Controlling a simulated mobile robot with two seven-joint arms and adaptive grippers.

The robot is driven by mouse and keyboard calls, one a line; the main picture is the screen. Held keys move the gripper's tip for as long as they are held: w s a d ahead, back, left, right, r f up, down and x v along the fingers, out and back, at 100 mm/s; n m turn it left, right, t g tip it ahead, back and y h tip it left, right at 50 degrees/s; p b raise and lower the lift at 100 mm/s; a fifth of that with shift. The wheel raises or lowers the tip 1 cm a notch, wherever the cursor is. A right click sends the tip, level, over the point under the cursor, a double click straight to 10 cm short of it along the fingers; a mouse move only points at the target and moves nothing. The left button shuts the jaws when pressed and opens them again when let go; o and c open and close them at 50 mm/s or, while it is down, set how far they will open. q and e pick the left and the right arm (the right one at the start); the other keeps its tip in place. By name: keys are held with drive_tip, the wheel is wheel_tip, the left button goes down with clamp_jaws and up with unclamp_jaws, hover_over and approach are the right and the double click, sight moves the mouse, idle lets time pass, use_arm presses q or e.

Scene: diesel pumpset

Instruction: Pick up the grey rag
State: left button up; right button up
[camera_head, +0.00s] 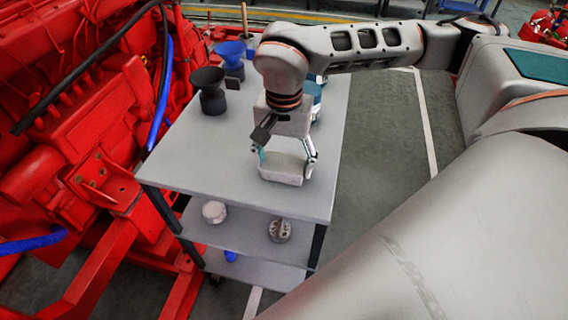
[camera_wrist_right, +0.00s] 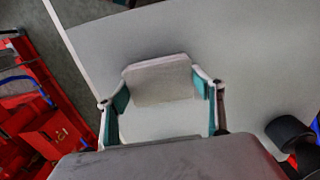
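The grey rag (camera_head: 283,167) is a pale, block-like folded piece at the front part of the grey cart's top (camera_head: 200,160). My right gripper (camera_head: 285,160) reaches down over it, one finger at each side. In the right wrist view, the rag (camera_wrist_right: 160,82) lies between the teal pads of my right gripper (camera_wrist_right: 161,93). The fingers are wide apart and very close to the rag's sides; whether they touch it is hard to tell. I cannot make out a gap under the rag. My left gripper is not in view.
A black funnel-like cup (camera_head: 208,92) and a blue funnel (camera_head: 231,55) stand at the back of the cart top. Lower shelves hold a white round part (camera_head: 214,212) and a metal part (camera_head: 280,230). A red engine (camera_head: 90,130) stands close on the left.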

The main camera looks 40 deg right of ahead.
sight(284, 162)
drive_tip(key=c, duration=0.4)
use_arm(q)
drive_tip(key=p, duration=0.1)
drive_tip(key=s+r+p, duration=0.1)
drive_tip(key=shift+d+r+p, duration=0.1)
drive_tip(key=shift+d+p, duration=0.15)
drive_tip(key=shift+p, duration=0.1)
use_arm(e)
wheel_tip(284, 162, up, 20)
drive_tip(key=shift+r, duration=0.1)
